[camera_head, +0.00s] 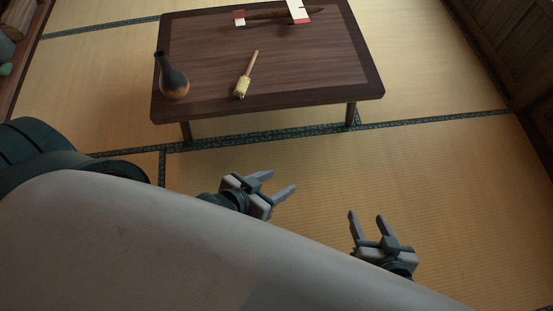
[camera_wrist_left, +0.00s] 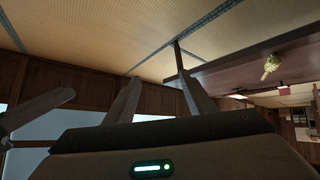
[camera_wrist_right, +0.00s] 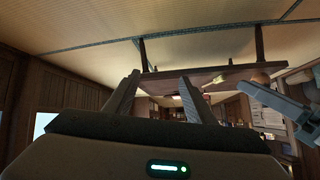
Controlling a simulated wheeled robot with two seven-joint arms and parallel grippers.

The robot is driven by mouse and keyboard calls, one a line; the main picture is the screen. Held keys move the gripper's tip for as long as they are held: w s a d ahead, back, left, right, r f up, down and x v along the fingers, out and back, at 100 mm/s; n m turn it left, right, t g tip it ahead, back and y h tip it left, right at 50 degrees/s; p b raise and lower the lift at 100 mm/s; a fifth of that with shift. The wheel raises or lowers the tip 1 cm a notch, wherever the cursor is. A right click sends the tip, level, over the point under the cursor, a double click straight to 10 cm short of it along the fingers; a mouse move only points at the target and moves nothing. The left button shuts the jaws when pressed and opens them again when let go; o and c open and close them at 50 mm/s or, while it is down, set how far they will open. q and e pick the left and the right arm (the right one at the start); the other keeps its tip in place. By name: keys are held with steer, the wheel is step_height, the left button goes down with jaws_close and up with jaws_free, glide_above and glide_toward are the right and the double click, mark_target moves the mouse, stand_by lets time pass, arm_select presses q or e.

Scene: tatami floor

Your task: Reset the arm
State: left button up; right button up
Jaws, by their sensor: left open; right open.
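My left gripper (camera_head: 279,184) is open and empty above the tatami floor, in front of the low table in the head view. My right gripper (camera_head: 365,217) is open and empty to its right, also clear of the table. In the left wrist view the left fingers (camera_wrist_left: 158,95) stand apart with nothing between them. In the right wrist view the right fingers (camera_wrist_right: 158,95) also stand apart with nothing between them. A large grey part of my own body covers the lower left of the head view.
A dark wooden table (camera_head: 208,51) stands ahead. It carries a dark vase (camera_head: 173,82), a yellow-headed brush (camera_head: 243,86) with a wooden handle, and a brown stick-like item (camera_head: 268,15) with red-and-white pieces. Shelving is at the far left, a wooden wall at the right. The tatami (camera_head: 450,190) is clear.

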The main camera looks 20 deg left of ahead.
arm_select(q)
steer(key=shift+s+d+r, duration=0.25)
steer(key=shift+s+r, duration=0.15)
steer(key=shift+r, duration=0.05)
steer(key=shift+f, duration=0.1)
steer(key=s+a+f+g+y+p, duration=0.1)
steer(key=s+a+f+p, duration=0.1)
steer(key=f+p, duration=0.7)
steer(key=s+a+f+g+y+p, duration=0.1)
steer(key=s+a+f+g+p, duration=0.1)
steer(key=a+f+p, duration=0.3)
step_height(320, 180, down, 5)
steer(key=s+p, duration=0.1)
steer(key=p, duration=0.3)
steer(key=shift+g+y, duration=0.3)
arm_select(e)
steer(key=s+d+f+g+h, duration=0.1)
steer(key=s+d+f+g, duration=0.1)
steer(key=f, duration=0.7)
steer(key=s+d+f+g+h, duration=0.1)
steer(key=s+d+f, duration=0.2)
steer(key=f, duration=0.7)
steer(key=shift+d+g+h, duration=0.4)
steer(key=shift+d, duration=0.55)
